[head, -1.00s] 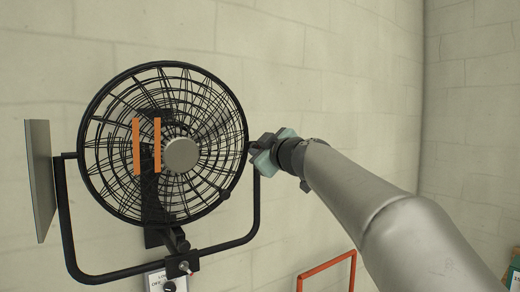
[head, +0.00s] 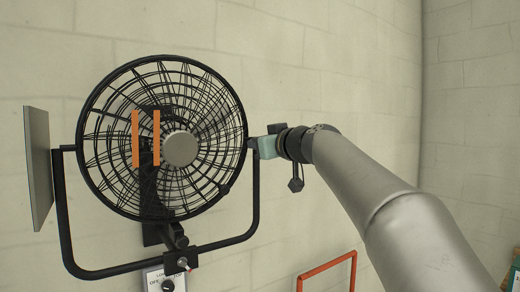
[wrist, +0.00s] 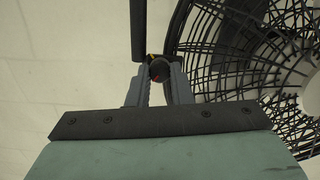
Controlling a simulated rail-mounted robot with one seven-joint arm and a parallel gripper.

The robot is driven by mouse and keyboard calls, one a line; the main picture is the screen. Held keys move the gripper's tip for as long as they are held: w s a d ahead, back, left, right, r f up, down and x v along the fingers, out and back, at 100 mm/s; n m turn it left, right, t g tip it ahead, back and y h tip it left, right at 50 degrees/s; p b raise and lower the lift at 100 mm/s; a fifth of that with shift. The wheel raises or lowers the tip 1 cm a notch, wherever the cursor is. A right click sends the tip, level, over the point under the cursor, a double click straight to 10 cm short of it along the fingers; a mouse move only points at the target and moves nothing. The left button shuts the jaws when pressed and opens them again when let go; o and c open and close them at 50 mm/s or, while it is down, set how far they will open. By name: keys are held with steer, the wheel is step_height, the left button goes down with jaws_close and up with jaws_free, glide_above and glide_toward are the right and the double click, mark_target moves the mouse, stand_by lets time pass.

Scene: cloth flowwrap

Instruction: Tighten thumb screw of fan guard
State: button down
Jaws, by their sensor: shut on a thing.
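The fan guard (head: 105,187) is a round black wire cage with a grey hub (head: 181,149), held in a black U-shaped yoke (head: 255,205). My gripper (head: 256,147) is at the guard's right side, by the top of the yoke's right arm. In the head view the fingers and the yoke's end hide the screw.
A grey flat panel (head: 37,165) stands left of the yoke. Two orange strips (head: 156,138) show at the guard's middle. A control box with a knob (head: 167,285) is below the fan. An orange-red frame (head: 327,268) stands at lower right. The block wall is behind.

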steer(key=shift+w+d+f+m+g+y+b, duration=0.15)
steer(key=shift+m+y+b, duration=0.6)
steer(key=shift+m, duration=2.3)
steer(key=shift+m+g+y+b, duration=0.2)
steer(key=shift+m+y+b, duration=0.55)
steer(key=shift+m, duration=2.25)
steer(key=shift+w+d+f+m+g+y+b, duration=0.15)
steer(key=shift+m+y+b, duration=0.6)
steer(key=shift+m, duration=2.3)
steer(key=shift+s, duration=0.1)
steer(key=c, duration=1.3)
jaws_free()
steer(key=b+v, duration=0.7)
steer(key=v, duration=1)
steer(key=shift+s, duration=0.2)
